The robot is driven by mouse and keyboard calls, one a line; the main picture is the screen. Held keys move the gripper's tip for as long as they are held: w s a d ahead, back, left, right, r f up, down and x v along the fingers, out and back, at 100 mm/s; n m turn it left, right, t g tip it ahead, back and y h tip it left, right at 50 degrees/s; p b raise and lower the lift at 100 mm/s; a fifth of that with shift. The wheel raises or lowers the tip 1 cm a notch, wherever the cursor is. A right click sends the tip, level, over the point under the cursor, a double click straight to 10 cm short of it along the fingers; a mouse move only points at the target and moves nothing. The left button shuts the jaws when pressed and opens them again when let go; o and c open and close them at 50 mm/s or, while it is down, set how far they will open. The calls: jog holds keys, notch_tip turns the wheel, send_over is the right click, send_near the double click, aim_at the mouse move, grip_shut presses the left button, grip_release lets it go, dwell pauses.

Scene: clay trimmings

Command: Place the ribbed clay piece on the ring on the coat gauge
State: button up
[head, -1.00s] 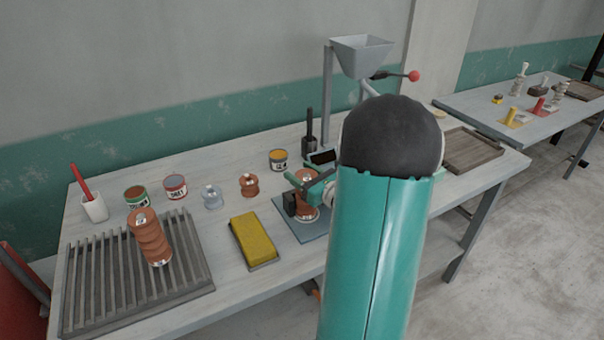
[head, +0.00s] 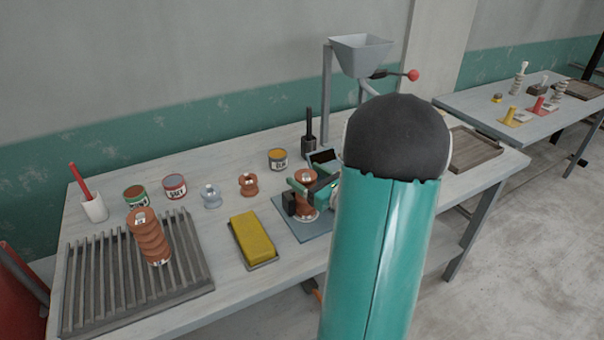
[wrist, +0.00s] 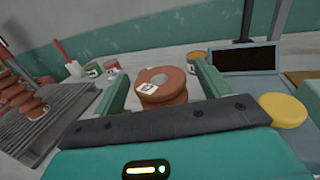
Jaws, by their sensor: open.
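The ribbed clay piece (head: 305,179) is reddish brown and stands upright on the pale ring (head: 304,215) of the coat gauge, a blue-grey plate (head: 285,211) with a dark screen (head: 322,156) behind. In the wrist view the piece (wrist: 164,88) shows its round top and a white tag between my fingers. My gripper (wrist: 166,85) is open, one green finger on each side, with visible space beside the piece. In the head view my gripper (head: 306,195) is around the piece and partly hides it. The ring is hidden in the wrist view.
A yellow sponge (head: 251,238) lies left of the gauge. A smaller brown piece (head: 248,184), a glass-like piece (head: 211,196) and cans (head: 174,187) stand behind. A hopper (head: 361,57) rises behind my arm.

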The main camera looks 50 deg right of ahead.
jog(key=s, duration=1)
jog(key=w+a+r+n+g+y, duration=0.1)
jog(key=w+a+n+g+y, duration=0.3)
jog(key=a, duration=0.5)
jog(key=w+a+r+n+g+y, duration=0.1)
jog(key=w+a+r+n+y, duration=0.1)
jog(key=a+n+y, duration=0.45)
jog(key=s+a+n+g+h, duration=0.2)
jog(key=s+a+n+g, duration=0.25)
jog(key=a+n, duration=0.5)
jog(key=s+a+n+g+h, duration=0.3)
jog(key=a+n+g, duration=0.2)
jog(key=a+n, duration=0.4)
jog(key=r+n+h, duration=0.1)
jog(key=n, duration=0.1)
jog(key=s+a+r+n+t+h, duration=0.1)
jog(key=r+n+h, duration=0.1)
jog(key=n, duration=0.1)
jog(key=a+r+n+t+h, duration=0.1)
jog(key=r+n, duration=0.1)
jog(key=shift+s+n+h, duration=0.25)
jog(key=shift+s+n, duration=0.05)
jog(key=shift+s, duration=0.05)
jog(key=shift+d, duration=0.2)
